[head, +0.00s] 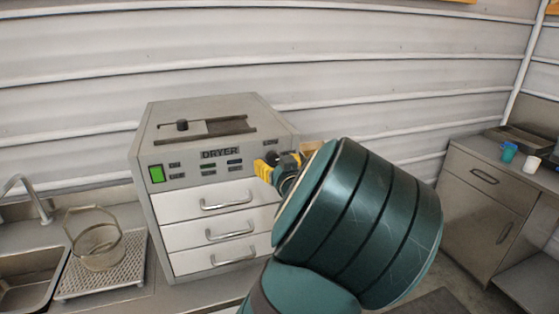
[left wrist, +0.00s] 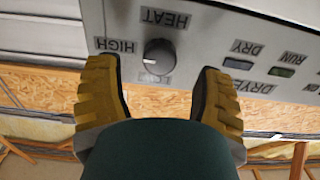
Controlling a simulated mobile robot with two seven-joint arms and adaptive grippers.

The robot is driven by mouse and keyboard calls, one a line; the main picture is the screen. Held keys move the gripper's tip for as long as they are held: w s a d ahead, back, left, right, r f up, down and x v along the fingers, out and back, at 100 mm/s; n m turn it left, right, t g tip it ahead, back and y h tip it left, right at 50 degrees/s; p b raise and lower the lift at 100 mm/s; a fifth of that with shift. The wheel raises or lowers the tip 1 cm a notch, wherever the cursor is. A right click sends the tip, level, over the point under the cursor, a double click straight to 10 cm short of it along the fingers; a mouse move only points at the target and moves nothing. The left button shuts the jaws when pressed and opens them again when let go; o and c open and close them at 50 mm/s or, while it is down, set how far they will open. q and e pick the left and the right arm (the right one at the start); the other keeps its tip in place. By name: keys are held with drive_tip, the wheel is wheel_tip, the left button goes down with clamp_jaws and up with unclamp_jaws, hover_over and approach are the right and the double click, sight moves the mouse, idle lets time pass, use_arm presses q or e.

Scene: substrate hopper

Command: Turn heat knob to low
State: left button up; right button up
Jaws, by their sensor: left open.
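The heat knob (left wrist: 159,57) is a round dark grey dial on the dryer's front panel. In the left wrist view the panel is upside down, with the HEAT label above the knob and HIGH to its left. A small pale mark shows on the knob's lower left side. A label below the knob is too faint to read. My left gripper (head: 277,168) is open at the right end of the dryer panel. Its yellow fingers (left wrist: 160,88) lie on either side of the knob, apart from it. In the head view I cannot make out the knob clearly.
A sink and wire basket (head: 98,247) stand left. A cabinet (head: 484,200) with cups stands right.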

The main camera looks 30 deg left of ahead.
sight(272, 158)
use_arm(q)
drive_tip(key=shift+x, duration=1.25)
drive_tip(key=shift+c, duration=0.2)
clamp_jaws()
